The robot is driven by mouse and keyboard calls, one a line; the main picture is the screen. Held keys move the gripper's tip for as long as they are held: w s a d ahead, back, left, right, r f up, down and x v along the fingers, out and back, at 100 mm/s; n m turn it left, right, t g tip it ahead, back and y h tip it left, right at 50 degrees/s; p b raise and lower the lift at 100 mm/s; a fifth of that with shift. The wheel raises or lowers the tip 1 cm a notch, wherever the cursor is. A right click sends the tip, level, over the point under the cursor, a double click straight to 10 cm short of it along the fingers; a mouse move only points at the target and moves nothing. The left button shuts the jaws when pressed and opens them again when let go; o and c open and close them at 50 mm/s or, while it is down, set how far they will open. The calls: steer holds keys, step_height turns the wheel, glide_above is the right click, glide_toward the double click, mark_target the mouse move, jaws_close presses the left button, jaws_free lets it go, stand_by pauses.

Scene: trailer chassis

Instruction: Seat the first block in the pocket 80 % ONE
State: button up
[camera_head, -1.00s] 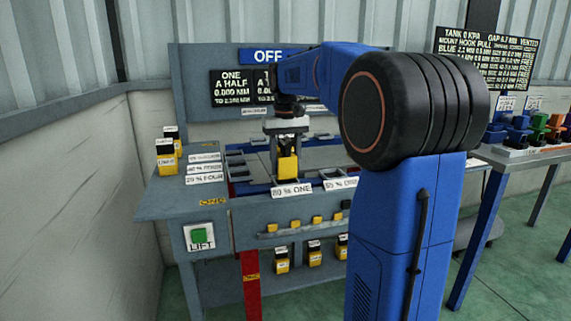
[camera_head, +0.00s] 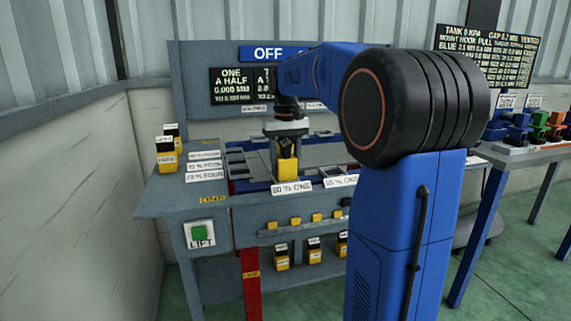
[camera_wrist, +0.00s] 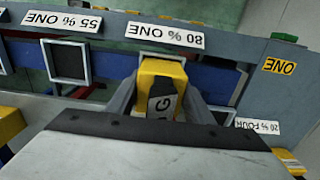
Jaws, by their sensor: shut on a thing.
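My gripper (camera_head: 287,150) is shut on a yellow block (camera_head: 287,171), held upright at the bench front behind the label 80 % ONE (camera_head: 292,187). In the wrist view the yellow block (camera_wrist: 163,72), with a black lettered face, sits between the two grey fingers of my gripper (camera_wrist: 163,103). The 80 % ONE label (camera_wrist: 165,35) lies just beyond it. The pocket by that label is mostly hidden behind the block and fingers; only a bit of its rim (camera_wrist: 145,57) shows. I cannot tell whether the block's lower end is inside it.
An empty square pocket (camera_wrist: 67,63) stands by the 55 % ONE label (camera_wrist: 70,22). More yellow blocks stand at the left of the bench (camera_head: 167,162) and on the front shelf (camera_head: 281,262). The green LIFT button (camera_head: 200,232) is on the bench front.

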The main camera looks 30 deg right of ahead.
steer(key=shift+f, duration=0.4)
steer(key=o, duration=1.6)
step_height(320, 180, up, 17)
steer(key=shift+r, duration=0.15)
steer(key=shift+a, duration=0.1)
steer(key=s+a+f+n+t, duration=0.1)
steer(key=s+a+f, duration=0.4)
steer(key=s+f, duration=0.5)
steer(key=s+a+f+n+t, duration=0.1)
steer(key=s+a+f, duration=0.4)
steer(key=s+f, duration=0.5)
steer(key=s+a+f+n+t, duration=0.1)
steer(key=s+a+f, duration=0.4)
steer(key=s+f, duration=0.5)
steer(key=shift+a+f+t, duration=0.3)
steer(key=shift+f+t, duration=0.45)
steer(key=shift+t, duration=0.15)
